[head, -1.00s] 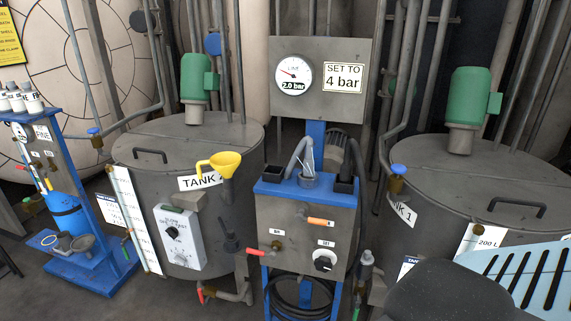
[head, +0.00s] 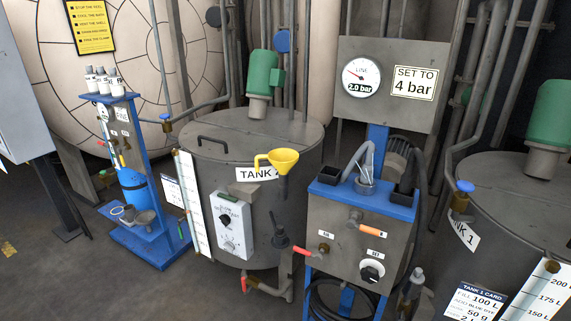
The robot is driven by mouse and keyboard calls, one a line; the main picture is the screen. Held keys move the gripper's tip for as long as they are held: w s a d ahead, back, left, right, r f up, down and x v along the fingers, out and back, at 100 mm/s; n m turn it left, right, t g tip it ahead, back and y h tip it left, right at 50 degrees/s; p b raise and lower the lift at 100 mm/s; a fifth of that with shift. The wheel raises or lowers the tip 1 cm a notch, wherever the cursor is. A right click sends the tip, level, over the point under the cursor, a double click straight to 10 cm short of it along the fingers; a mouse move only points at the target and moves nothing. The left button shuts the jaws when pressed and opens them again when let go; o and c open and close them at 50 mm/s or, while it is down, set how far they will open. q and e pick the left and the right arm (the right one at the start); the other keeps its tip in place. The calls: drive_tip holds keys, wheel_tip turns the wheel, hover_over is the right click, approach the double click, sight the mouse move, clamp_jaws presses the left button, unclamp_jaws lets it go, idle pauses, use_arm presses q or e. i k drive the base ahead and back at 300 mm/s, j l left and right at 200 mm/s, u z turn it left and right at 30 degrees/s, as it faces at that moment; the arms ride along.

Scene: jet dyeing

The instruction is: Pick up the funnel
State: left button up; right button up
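The yellow funnel (head: 283,160) is in the head view, near the middle. It sits upright at the front rim of the left grey tank (head: 240,135), just above the tank's label plate, with a handle or loop on its left side. Nothing hides the funnel. Neither of my grippers is in view.
A blue-framed console (head: 345,225) with knobs stands right of the funnel, below a 2.0 bar gauge (head: 362,77). A blue stand (head: 140,190) with bottles is at left. Tank 1 (head: 515,200) is at right.

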sight(283, 159)
drive_tip(key=z, duration=0.55)
drive_tip(key=i+j+z, duration=0.15)
drive_tip(key=j+z, duration=0.15)
drive_tip(key=z, duration=0.2)
drive_tip(key=i+j+z, duration=0.1)
drive_tip(key=j+z, duration=0.8)
drive_tip(key=j, duration=1.05)
drive_tip(key=j+z, duration=0.1)
drive_tip(key=j, duration=0.6)
drive_tip(key=k+j+z, duration=0.1)
drive_tip(key=j, duration=0.6)
